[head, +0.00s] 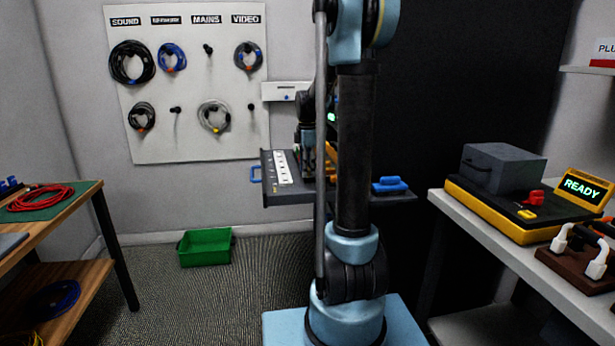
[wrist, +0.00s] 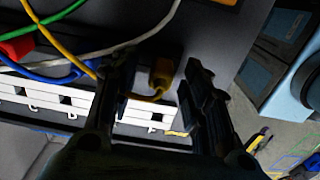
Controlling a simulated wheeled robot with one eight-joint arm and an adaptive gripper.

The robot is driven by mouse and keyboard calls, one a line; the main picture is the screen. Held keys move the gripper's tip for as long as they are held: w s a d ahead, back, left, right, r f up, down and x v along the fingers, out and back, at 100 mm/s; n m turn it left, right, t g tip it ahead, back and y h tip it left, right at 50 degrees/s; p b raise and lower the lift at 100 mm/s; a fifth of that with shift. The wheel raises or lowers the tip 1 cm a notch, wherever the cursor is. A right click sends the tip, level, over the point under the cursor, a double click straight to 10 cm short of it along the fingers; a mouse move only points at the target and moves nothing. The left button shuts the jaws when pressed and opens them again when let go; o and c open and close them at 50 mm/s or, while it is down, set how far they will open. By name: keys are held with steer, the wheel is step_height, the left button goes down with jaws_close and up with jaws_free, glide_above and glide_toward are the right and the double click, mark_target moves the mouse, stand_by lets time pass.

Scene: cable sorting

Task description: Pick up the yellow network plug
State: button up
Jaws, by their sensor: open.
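The yellow network plug (wrist: 161,74) shows in the wrist view on a dark tray surface, with its yellow cable curving below it. My gripper (wrist: 159,66) is open, with one dark finger on each side of the plug in the picture. The gap to the plug on both sides is visible, and nothing is held. How far the fingertips are above the plug is hard to tell. In the head view, my arm hides much of the grey tray (head: 290,197), and the plug cannot be made out there.
A white socket strip (wrist: 52,106) lies along the tray near the plug. Green, red, blue and white cables (wrist: 48,70) cross the tray to the left. A blue object (head: 390,185) sits at the tray's right end. A green bin (head: 205,249) stands on the floor.

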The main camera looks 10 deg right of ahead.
steer(key=shift+f, duration=0.65)
steer(key=shift+c, duration=0.5)
jaws_close()
step_height(320, 180, up, 14)
steer(key=shift+f, duration=0.2)
stand_by(0.4)
steer(key=shift+f, duration=0.1)
